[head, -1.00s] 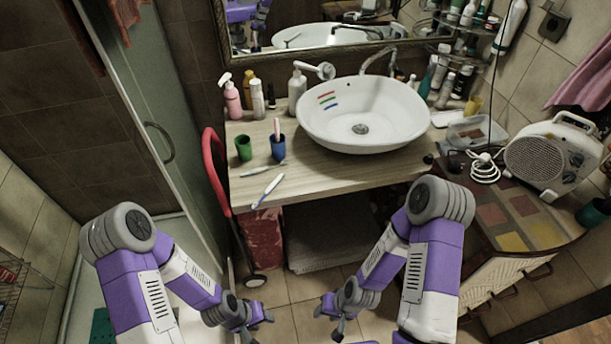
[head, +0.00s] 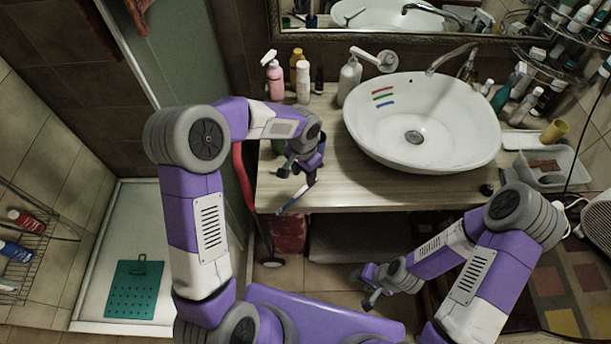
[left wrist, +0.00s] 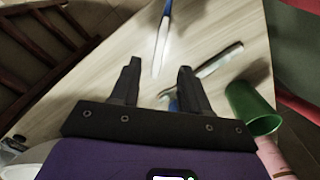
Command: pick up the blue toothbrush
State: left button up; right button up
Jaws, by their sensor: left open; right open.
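A blue and white toothbrush (head: 293,200) lies on the wooden counter near its front edge. In the left wrist view its white part (left wrist: 161,48) lies ahead of the fingertips, with a blue end at the top. A second, pale toothbrush (left wrist: 220,60) lies on the counter to the right, passing behind the right finger. My left gripper (head: 298,173) is open and empty above the counter, close to the blue toothbrush; its two fingers (left wrist: 158,70) show apart in the wrist view. My right gripper (head: 362,290) is open, low in front of the counter.
A green cup (left wrist: 250,107) stands right of my left gripper in the wrist view. In the head view my left arm largely hides the cups. A white basin (head: 425,120) fills the counter's right side. Bottles, including a pink one (head: 275,80), stand at the back.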

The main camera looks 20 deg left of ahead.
aim_at(303, 189)
pick_arm(q)
jog(key=shift+w+a+r, duration=0.1)
jog(key=shift+w+a, duration=0.05)
jog(key=shift+w, duration=0.25)
jog(key=shift+s+f, duration=0.25)
jog(key=shift+f, duration=0.05)
jog(key=f, duration=0.4)
jog(key=s+f+b, duration=0.1)
jog(key=f, duration=0.1)
jog(key=shift+c, duration=0.2)
grip_shut()
